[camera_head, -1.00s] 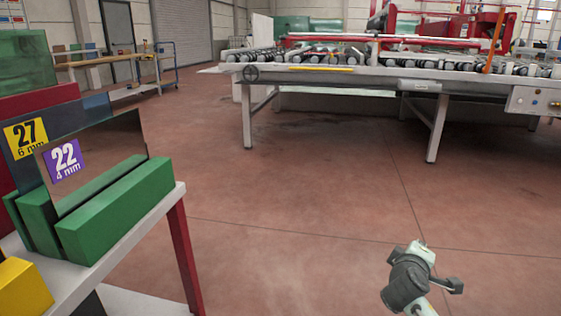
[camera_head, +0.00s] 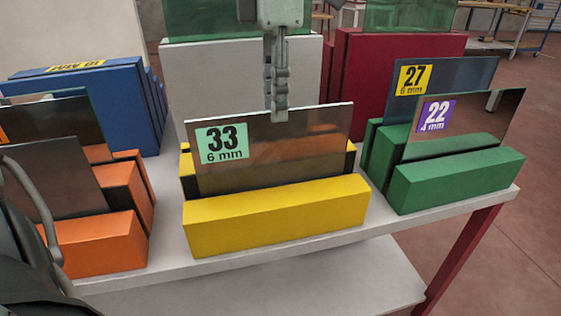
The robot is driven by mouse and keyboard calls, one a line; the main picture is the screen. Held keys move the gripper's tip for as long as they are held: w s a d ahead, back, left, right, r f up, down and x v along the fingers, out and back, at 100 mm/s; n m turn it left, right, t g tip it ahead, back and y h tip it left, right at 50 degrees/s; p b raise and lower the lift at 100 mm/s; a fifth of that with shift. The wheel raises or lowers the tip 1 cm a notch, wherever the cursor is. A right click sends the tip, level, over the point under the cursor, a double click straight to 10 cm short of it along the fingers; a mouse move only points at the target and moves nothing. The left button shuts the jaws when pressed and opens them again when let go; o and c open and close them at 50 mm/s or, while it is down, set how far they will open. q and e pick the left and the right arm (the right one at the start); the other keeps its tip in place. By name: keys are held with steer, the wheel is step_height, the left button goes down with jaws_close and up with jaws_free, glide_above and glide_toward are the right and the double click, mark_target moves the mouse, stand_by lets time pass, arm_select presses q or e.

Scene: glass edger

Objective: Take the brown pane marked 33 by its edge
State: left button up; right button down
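The brown pane marked 33 (camera_head: 300,158) stands upright in the yellow slotted block (camera_head: 280,215) at the middle of the view. Its green label reads 33, 6 mm. My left gripper (camera_head: 279,112) points down from above at the middle of the pane's top edge. A fingertip overlaps the top edge in the picture. The fingers show nearly in line, so I cannot tell whether they are open or closed on the glass. My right gripper is out of view.
The green block (camera_head: 455,181) at the right holds panes marked 22 (camera_head: 480,117) and 27 (camera_head: 455,78). An orange block (camera_head: 100,245) with brown panes stands at the left, a blue block (camera_head: 75,105) behind it. The white table (camera_head: 330,245) has a bare front strip.

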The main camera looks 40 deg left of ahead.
mark_target(274, 134)
arm_select(q)
steer(key=f, duration=0.4)
steer(key=s+f, duration=0.1)
steer(key=f, duration=0.1)
steer(key=shift+d+f, duration=0.15)
steer(key=shift+f, duration=0.05)
steer(key=shift+c, duration=0.3)
jaws_close()
steer(key=shift+w+r, duration=0.1)
steer(key=shift+r, duration=0.05)
